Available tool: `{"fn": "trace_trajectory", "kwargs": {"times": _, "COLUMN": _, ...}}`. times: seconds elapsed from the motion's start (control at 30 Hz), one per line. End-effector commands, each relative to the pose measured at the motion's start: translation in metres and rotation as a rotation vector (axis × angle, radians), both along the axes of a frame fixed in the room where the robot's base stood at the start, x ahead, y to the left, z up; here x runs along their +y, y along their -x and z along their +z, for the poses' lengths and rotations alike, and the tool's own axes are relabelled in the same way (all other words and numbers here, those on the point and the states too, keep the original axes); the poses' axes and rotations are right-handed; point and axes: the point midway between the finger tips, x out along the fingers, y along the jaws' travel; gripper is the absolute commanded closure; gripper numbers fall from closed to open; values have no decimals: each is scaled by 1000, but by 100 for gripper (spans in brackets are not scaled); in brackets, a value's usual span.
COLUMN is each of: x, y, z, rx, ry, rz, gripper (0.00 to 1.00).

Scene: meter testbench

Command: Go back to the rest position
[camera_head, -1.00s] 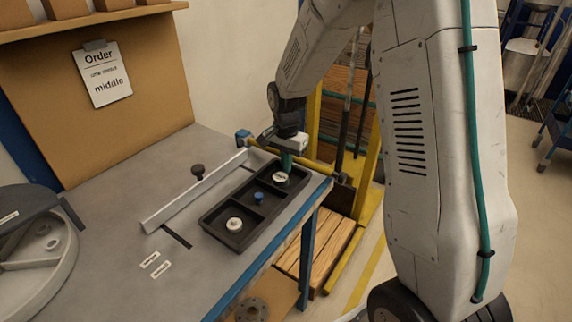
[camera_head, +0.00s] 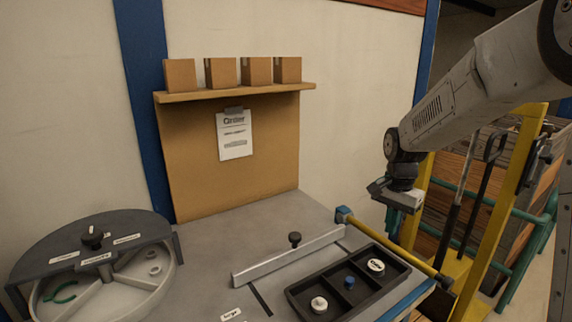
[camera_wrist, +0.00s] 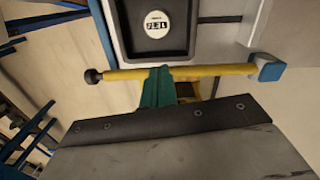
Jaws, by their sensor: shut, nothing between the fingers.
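My gripper (camera_head: 397,196) hangs in the air to the right of and above the black tray (camera_head: 300,296), clear of it. In the wrist view its green fingers (camera_wrist: 158,88) are together with nothing between them. The tray on the bench has a round white-topped piece (camera_head: 319,305) in its near left compartment, a small blue piece (camera_head: 349,283) in the middle and another white-topped piece (camera_head: 376,266) in the far right one. That last piece also shows in the wrist view (camera_wrist: 157,24), inside its compartment.
A yellow bar (camera_head: 392,246) runs along the bench's right end, close to my gripper. A yellow frame (camera_head: 492,225) with tools stands to the right. A metal fence (camera_head: 287,256), a round divided container (camera_head: 140,290) and an order sheet (camera_head: 235,136) are further left.

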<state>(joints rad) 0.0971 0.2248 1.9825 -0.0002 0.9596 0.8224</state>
Motion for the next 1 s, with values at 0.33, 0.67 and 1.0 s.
{"fn": "trace_trajectory", "kwargs": {"times": 0.33, "x": 17, "y": 113, "z": 29, "rx": 103, "ry": -42, "rz": 446, "gripper": 100}}
{"fn": "trace_trajectory", "kwargs": {"times": 0.67, "x": 36, "y": 234, "z": 72, "rx": 54, "ry": -42, "rz": 791, "gripper": 100}}
{"fn": "trace_trajectory", "kwargs": {"times": 1.0, "x": 46, "y": 310, "z": 87, "rx": -78, "ry": 21, "rz": 911, "gripper": 100}}
